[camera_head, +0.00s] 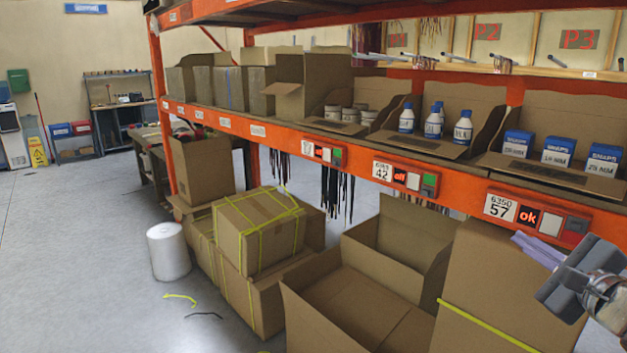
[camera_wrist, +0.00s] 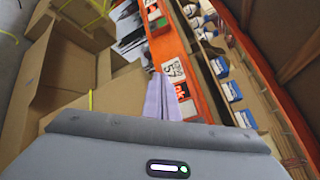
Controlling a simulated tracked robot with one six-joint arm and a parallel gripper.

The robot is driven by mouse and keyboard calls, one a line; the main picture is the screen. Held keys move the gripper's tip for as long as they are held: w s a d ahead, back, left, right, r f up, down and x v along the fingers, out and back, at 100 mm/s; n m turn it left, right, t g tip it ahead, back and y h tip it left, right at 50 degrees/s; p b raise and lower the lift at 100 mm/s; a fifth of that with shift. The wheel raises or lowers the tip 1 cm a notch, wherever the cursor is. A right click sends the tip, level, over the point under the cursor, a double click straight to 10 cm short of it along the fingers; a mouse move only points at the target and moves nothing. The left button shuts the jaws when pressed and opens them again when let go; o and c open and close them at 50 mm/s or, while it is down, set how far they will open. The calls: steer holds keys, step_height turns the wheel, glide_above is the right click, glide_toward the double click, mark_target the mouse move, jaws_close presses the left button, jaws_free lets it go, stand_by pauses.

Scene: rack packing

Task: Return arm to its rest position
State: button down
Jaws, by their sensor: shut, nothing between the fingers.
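My gripper (camera_head: 526,242) is at the right edge of the head view, in front of the orange shelf beam and above a cardboard box. Its pale lavender fingers are shut together and hold nothing. In the wrist view the fingers (camera_wrist: 164,95) stick out past the grey gripper body, close to the "57" label. Part of my arm leaves the head view at the right edge.
The orange rack beam (camera_head: 268,133) carries bins with white bottles (camera_head: 433,122) and blue boxes (camera_head: 557,152). An open cardboard box (camera_head: 335,318) stands below. Strapped boxes (camera_head: 258,230) and a white roll (camera_head: 168,252) stand left.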

steer(key=a+f+n+g+y, duration=0.2)
steer(key=a+n+g+y, duration=0.15)
steer(key=a+n, duration=0.7)
steer(key=a+f+n+g+y, duration=0.25)
steer(key=a+n+g, duration=0.2)
steer(key=a, duration=1.05)
steer(key=s+a+f+n+g+h, duration=0.2)
steer(key=s+f+n+h, duration=0.3)
steer(key=s+f+n, duration=0.5)
steer(key=s+f+g, duration=0.1)
steer(key=s, duration=0.4)
steer(key=shift+f+n, duration=0.3)
steer(key=shift+s, duration=0.15)
steer(key=shift+d, duration=0.15)
